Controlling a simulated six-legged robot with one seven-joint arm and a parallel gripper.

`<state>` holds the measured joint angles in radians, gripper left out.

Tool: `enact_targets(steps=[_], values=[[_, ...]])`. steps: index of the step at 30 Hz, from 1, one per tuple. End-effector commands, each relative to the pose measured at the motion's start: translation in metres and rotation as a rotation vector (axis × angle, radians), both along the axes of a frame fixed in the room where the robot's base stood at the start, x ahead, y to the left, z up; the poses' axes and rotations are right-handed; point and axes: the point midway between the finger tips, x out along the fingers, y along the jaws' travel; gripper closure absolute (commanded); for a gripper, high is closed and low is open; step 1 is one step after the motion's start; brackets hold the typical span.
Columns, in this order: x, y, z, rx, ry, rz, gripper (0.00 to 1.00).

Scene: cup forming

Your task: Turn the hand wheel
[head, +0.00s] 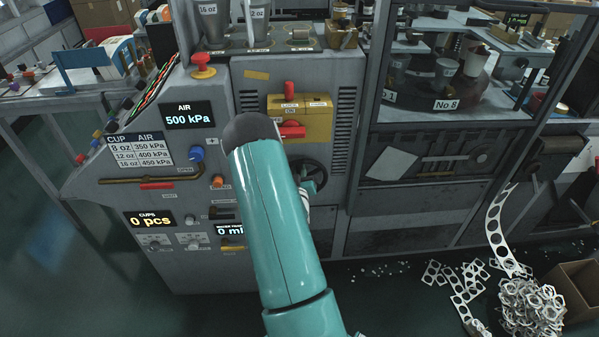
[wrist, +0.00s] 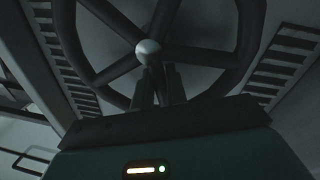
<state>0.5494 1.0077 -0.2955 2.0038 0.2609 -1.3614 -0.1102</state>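The hand wheel (head: 322,166) is a dark spoked wheel on the grey machine front, partly hidden behind my teal arm in the head view. In the wrist view the hand wheel (wrist: 248,40) fills the upper part, with a round light hub at its middle. My gripper (wrist: 160,72) points at the wheel, and its two dark fingers reach up just below the hub, among the spokes. The fingers look close together with a narrow gap. I cannot tell whether they touch or hold a spoke. In the head view my arm hides most of the gripper.
A yellow block with red levers (head: 300,118) sits above the wheel. An air display (head: 188,115) reads 500 kPa, and the cups display (head: 150,219) reads 0 pcs. Slotted vents flank the wheel. Metal scrap (head: 530,306) and a cardboard box (head: 580,290) lie on the floor at right.

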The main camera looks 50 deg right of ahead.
Motion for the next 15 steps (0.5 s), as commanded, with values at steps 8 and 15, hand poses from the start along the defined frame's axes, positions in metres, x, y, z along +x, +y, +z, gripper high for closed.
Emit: enact_targets(steps=[8, 15], values=[[-0.0003, -0.0001, 0.0003, 0.006, -0.008, 0.0, 1.0], [-0.0028, -0.0024, 0.0015, 0.057, -0.066, -0.001, 1.0]])
